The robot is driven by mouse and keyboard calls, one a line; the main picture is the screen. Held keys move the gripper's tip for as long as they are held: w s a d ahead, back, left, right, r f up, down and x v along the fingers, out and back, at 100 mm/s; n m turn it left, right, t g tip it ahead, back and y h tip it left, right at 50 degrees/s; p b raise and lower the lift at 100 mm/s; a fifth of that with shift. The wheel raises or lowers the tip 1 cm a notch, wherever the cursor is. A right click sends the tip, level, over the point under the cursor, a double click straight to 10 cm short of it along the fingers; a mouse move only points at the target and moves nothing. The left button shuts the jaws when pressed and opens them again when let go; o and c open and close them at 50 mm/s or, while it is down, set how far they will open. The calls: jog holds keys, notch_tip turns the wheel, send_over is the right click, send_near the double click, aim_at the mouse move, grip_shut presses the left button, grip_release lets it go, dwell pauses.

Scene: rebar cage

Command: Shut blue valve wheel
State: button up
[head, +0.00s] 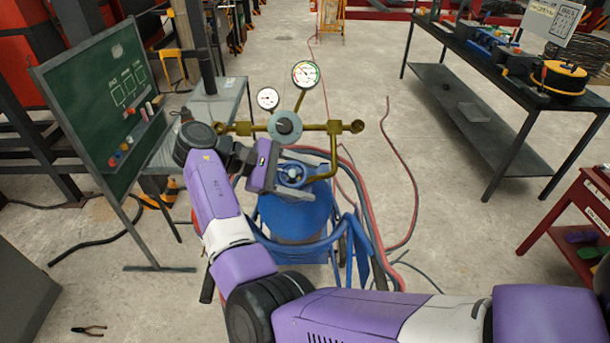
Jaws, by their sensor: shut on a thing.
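The blue valve wheel (292,175) sits on top of the blue gas cylinder (297,218), below the brass pipework (308,127) with its two round gauges. My gripper (276,174) reaches in from the left and is shut on the wheel's left side. The fingertips are small in the head view, and my gripper's body hides part of the wheel's left rim. The right part of the wheel and its hub show clearly.
Red and blue hoses (368,222) hang around the cylinder and trail on the floor. A green chalkboard (105,110) stands at left, close to my arm. A dark workbench (490,95) and a red cart (575,215) stand at right. Pliers (89,330) lie on the floor.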

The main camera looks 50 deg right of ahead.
aim_at(293, 177)
jog(key=m+y, duration=0.2)
jog(key=a+m+y, duration=0.1)
jog(key=shift+s+f+g+y, duration=0.1)
jog(key=shift+f+g+y, duration=0.2)
jog(key=shift+y, duration=0.1)
jog(key=m+y, duration=0.3)
jog(key=shift+a+f, duration=0.1)
jog(key=shift+a, duration=0.25)
jog(key=m+t+y, duration=0.1)
jog(key=m+y, duration=0.1)
jog(key=y, duration=0.1)
jog(key=shift+a+f+m+t+y, duration=0.15)
jog(key=shift+a+m+t+y, duration=0.15)
jog(key=shift+a+m+t, duration=0.1)
jog(key=shift+w+a+f+m+t+y, duration=0.15)
jog(key=shift+m+t+y, duration=0.25)
jog(key=shift+m+y, duration=0.2)
jog(key=shift+w+a+r+m+t+y, duration=0.15)
jog(key=shift+m+t+y, duration=0.25)
jog(key=shift+m+y, duration=0.2)
jog(key=shift+f, duration=0.15)
jog(key=o, duration=1.4)
jog(key=shift+c, duration=0.2)
